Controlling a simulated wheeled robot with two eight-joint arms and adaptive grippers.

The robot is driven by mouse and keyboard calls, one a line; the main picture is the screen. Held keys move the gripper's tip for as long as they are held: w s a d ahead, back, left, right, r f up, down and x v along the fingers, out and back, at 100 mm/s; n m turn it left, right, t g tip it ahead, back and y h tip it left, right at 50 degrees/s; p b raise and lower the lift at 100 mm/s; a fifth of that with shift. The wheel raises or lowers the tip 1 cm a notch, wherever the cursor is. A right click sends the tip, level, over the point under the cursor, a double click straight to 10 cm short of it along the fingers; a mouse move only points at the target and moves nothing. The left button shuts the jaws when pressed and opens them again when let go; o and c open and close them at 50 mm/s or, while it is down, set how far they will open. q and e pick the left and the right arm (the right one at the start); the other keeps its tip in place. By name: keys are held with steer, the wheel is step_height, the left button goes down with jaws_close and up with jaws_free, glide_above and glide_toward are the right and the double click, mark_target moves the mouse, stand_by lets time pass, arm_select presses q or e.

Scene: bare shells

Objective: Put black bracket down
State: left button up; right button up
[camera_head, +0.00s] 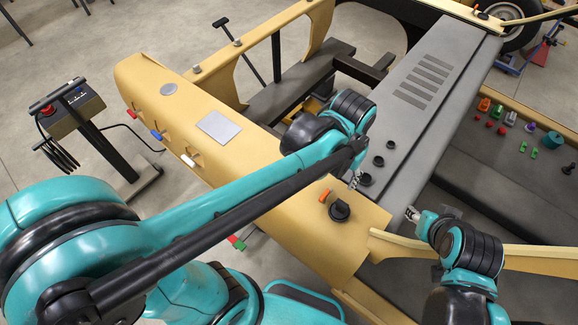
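I cannot clearly pick out a black bracket in this view. A small black piece (568,168) lies on the dark ledge at the right edge, too small to name surely. My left gripper (355,182) is over the inner edge of the yellow shell, beside small round black parts (378,161) on the grey console. My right gripper (411,214) is near the front end of the grey console, left of its teal and black wrist. Both grippers' fingers are small and partly hidden, so I cannot tell whether they are open or hold anything.
The yellow shell (285,190) carries a grey plate, a black round knob (340,210) and an orange piece (325,195). The grey console (400,120) has slots. Several small coloured parts (502,131) lie on the right ledge. A control stand (75,108) is at left.

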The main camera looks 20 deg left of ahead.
arm_select(q)
steer(key=s+a+r+n+t, duration=0.1)
steer(key=s+a+t, duration=0.1)
steer(key=a, duration=0.5)
steer(key=s+a+r+n+t, duration=0.1)
steer(key=s+a+n+t, duration=0.1)
steer(key=a, duration=0.5)
steer(key=shift+s+a+t, duration=0.35)
steer(key=shift+s+t, duration=0.25)
steer(key=shift+t, duration=0.4)
